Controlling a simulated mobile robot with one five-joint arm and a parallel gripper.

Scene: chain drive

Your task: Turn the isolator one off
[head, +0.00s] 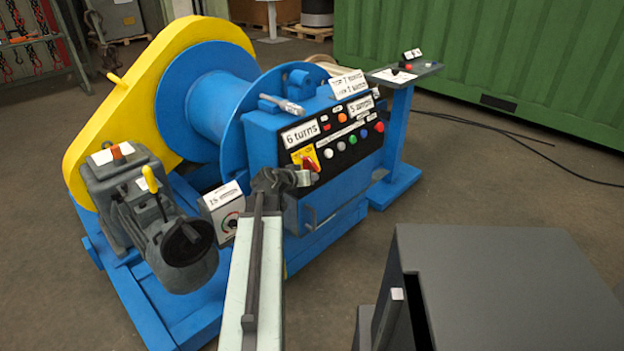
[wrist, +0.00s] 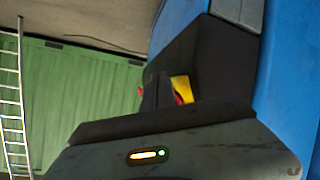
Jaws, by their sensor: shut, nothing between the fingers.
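The isolator is a red rotary handle (head: 309,163) on a yellow plate, on the front of the blue control cabinet (head: 285,205), below the "6 turns" label. My gripper (head: 306,178) is shut and empty. In the head view it is just below the isolator, and its tips overlap the lower edge of the handle. In the wrist view a bit of the yellow plate (wrist: 181,86) and red handle shows behind my dark fingers. The rest of the isolator is hidden there. I cannot tell whether the fingers touch the handle, nor its exact setting.
Several coloured buttons (head: 352,139) sit right of the isolator. A cabinet handle (head: 325,219) sticks out below. A white dial box (head: 224,210) is left of my arm. A motor (head: 180,240) stands further left. A dark grey cabinet (head: 500,270) stands at the front right.

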